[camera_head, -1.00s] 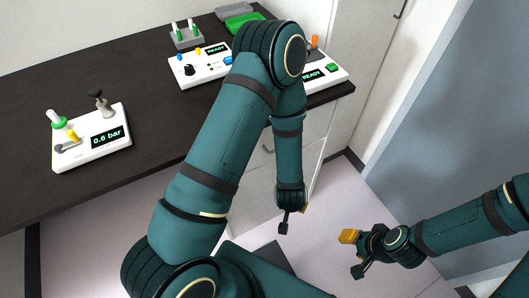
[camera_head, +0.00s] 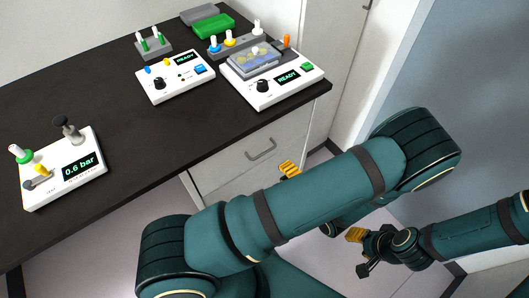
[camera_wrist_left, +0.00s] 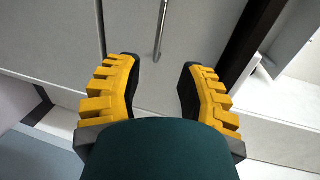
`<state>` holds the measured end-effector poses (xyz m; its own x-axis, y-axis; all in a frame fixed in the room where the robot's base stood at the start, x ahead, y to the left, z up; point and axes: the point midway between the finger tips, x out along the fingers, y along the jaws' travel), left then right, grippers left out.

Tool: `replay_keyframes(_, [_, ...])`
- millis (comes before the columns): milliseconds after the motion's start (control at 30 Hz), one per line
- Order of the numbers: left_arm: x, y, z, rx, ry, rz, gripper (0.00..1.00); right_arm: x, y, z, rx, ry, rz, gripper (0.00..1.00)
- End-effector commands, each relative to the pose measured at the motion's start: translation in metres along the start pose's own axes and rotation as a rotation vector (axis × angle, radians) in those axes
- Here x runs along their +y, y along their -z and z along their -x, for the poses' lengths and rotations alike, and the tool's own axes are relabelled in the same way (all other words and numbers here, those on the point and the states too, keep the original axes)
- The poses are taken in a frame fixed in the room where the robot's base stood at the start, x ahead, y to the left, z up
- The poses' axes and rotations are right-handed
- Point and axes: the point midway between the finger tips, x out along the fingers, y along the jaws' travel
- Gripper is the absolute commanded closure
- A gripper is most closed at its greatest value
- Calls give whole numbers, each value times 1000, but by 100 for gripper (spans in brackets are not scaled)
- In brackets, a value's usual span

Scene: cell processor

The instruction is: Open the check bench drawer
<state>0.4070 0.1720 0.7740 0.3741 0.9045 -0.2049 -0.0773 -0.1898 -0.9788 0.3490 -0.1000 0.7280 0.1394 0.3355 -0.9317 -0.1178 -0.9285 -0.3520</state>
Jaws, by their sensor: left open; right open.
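The check bench drawer (camera_head: 233,163) has a pale front under the dark worktop and looks shut, flush with the cabinet. Its grey bar handle (camera_head: 262,150) is on that front. My left gripper (camera_head: 289,168) is in front of the drawer, just right of and below the handle in the head view, partly hidden by my left arm. In the left wrist view the gripper (camera_wrist_left: 160,78) is open and empty, its yellow fingers apart. The handle (camera_wrist_left: 161,30) shows beyond and between the fingertips, not touched. My right gripper (camera_head: 362,252) is open and empty, low at the right.
The dark bench top (camera_head: 110,115) carries a pressure unit reading 0.6 bar (camera_head: 62,175), two white units reading READY, (camera_head: 175,80) and (camera_head: 275,85), and a green tray (camera_head: 213,26). A blue-grey panel (camera_head: 440,70) stands at the right. Floor is free below the drawer.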

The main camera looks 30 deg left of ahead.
Motion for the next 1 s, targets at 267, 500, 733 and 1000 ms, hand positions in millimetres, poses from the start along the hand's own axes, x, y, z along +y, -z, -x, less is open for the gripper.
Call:
replay_keyframes(267, [2, -1, -56, -4, -1, 1, 61, 4, 1, -11, 5, 0, 1, 53])
replay_keyframes(500, [2, -1, -96, -3, -2, 2, 61, 6, 2, -17, 9, -1, 1, 53])
replay_keyframes(733, [1, 0, -112, 0, -3, 1, 61, 7, 2, -19, 10, -1, 1, 53])
replay_keyframes(1000, [1, 0, -114, 0, -4, 1, 61, 7, 2, -19, 11, -1, 1, 53])
